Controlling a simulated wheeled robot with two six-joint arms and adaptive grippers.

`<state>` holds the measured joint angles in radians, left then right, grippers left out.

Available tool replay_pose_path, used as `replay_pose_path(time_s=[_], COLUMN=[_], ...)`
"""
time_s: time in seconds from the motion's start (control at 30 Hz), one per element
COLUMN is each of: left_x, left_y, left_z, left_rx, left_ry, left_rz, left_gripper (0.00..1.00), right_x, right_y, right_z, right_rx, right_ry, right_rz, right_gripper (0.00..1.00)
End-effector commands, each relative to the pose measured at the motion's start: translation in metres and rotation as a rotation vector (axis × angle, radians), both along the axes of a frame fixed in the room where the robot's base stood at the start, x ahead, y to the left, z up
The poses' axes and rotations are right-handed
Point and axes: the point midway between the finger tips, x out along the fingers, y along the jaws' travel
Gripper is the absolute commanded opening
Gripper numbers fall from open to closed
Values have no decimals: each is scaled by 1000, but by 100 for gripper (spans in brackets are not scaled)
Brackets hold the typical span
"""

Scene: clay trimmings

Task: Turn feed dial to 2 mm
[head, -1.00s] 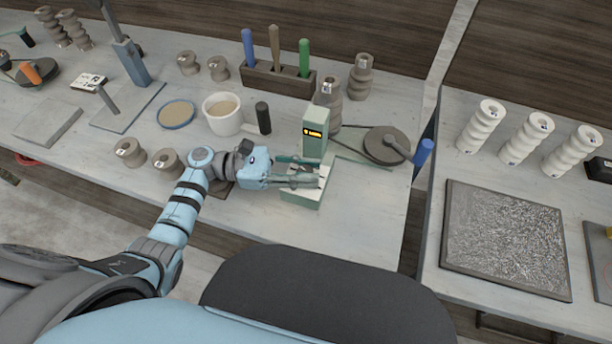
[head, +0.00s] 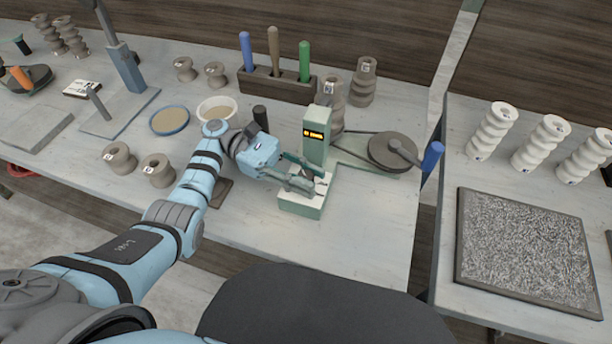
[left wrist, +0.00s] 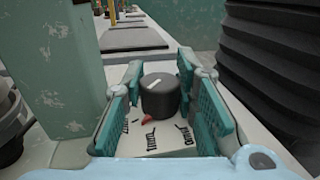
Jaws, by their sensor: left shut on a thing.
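The feed dial (left wrist: 160,97) is a dark round knob with a white line on top. It stands on a white scale plate (left wrist: 160,143) with black marks and mm lettering, too small to read surely; a red mark shows at the knob's near edge. My left gripper (left wrist: 159,100) has a teal finger on each side of the knob and is shut on it. In the head view my left gripper (head: 311,184) is over the front block of the green machine (head: 316,138), hiding most of the dial. My right gripper is not in view.
A grey wheel (head: 393,150) with a blue handle (head: 432,156) is on the machine's right. A tool block (head: 277,86) stands at the back. The table front right of the machine is clear.

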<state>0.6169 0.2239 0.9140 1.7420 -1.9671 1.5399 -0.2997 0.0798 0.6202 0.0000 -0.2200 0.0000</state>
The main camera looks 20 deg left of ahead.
Motion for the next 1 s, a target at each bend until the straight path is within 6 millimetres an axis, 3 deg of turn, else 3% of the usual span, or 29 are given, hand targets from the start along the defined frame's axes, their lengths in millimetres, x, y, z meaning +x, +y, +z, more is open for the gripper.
replay_pose_path(time_s=[0.17, 0.2, 0.27, 0.83, 1.0], left_x=[-1, -1, -1, 0, -2], left_y=[0, 0, 0, 0, 0], left_z=[-2, -2, -2, 0, 5], left_rx=[4, 4, 4, 1, 3], left_ry=[4, 5, 5, 2, 4], left_rz=[-1, -1, -1, 5, 108], left_gripper=[0, 28, 36, 36, 36], right_x=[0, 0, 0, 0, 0], right_y=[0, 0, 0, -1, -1], right_z=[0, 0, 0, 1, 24], right_rx=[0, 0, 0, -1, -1], right_ry=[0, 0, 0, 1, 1], right_rz=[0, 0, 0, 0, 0], right_gripper=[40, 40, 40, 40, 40])
